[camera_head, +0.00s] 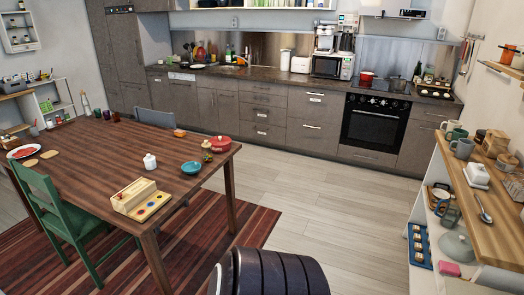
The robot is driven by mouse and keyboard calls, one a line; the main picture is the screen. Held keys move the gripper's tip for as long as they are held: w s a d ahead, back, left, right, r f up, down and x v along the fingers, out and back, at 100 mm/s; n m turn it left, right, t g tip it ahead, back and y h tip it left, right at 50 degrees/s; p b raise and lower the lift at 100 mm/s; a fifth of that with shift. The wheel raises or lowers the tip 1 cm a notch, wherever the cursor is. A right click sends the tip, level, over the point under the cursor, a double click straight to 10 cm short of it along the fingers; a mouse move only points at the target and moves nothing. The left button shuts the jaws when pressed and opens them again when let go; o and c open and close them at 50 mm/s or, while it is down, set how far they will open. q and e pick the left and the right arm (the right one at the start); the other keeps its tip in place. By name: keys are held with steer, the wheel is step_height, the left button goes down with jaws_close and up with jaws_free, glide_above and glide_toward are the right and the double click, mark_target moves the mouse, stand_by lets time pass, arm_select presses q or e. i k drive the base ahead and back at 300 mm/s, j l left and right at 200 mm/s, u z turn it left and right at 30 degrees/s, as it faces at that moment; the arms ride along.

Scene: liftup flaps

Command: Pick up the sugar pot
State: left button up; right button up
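A small white lidded pot (150,161), which looks like the sugar pot, stands upright on the brown wooden table (95,150). It is between the wooden box with coloured discs and the teal bowl. Nothing touches it that I can see. Neither of my grippers shows in the head view. A dark rounded part at the bottom middle looks like part of my own body.
Near the pot are a teal bowl (191,167), a wooden box (133,194) and a red lidded pot (221,143). A green chair (62,215) stands at the table's near left. A shelf with mugs (500,190) is at right. The floor (310,195) between is clear.

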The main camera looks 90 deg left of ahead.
mark_target(151, 165)
steer(key=u, duration=1.95)
